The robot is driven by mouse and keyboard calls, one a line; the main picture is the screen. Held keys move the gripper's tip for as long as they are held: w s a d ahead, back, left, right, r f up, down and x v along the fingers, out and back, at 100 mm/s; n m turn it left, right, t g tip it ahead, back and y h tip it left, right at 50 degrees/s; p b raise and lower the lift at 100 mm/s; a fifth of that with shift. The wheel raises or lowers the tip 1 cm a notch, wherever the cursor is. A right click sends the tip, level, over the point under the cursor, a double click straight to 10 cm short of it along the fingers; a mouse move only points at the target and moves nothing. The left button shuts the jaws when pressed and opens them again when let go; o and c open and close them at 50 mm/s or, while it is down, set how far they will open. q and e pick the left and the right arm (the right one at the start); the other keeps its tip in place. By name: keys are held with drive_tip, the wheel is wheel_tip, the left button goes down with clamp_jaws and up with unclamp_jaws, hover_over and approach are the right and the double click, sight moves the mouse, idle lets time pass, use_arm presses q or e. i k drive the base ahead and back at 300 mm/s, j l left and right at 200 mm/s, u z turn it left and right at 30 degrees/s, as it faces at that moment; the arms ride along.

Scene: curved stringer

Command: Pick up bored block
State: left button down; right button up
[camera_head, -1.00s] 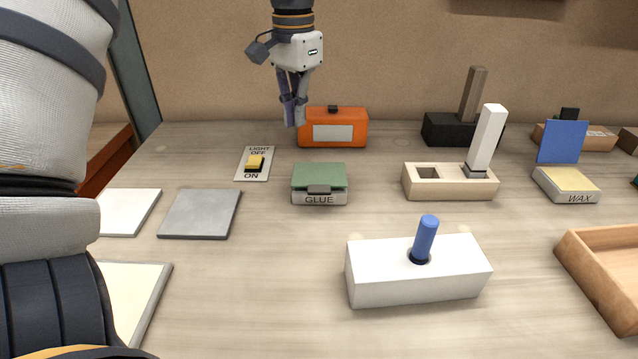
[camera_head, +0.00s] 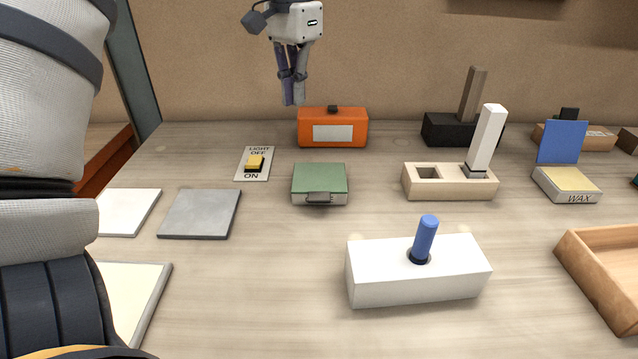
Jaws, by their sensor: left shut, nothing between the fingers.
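A white block (camera_head: 370,277) with a round bore lies on the table at the front, right of centre. A blue peg (camera_head: 427,237) stands in its bore, tilted slightly. My left gripper (camera_head: 293,104) is shut and empty, fingers pointing down. It hangs above and just left of the orange box near the back, well away from the white block. My right gripper is not in view.
A green-lidded glue box (camera_head: 319,178), an orange box (camera_head: 347,114) and a light switch (camera_head: 255,162) stand behind the white block. A wooden block with a white lever (camera_head: 486,140) and a wooden tray (camera_head: 597,281) are at right. Flat tiles (camera_head: 200,213) lie left. The table between tiles and white block is clear.

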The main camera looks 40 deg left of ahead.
sight(380, 272)
drive_tip(key=k+l, duration=0.35)
drive_tip(key=l, duration=0.15)
drive_tip(key=k+l, duration=0.35)
drive_tip(key=l, duration=0.2)
drive_tip(key=k+l, duration=0.35)
drive_tip(key=l, duration=0.15)
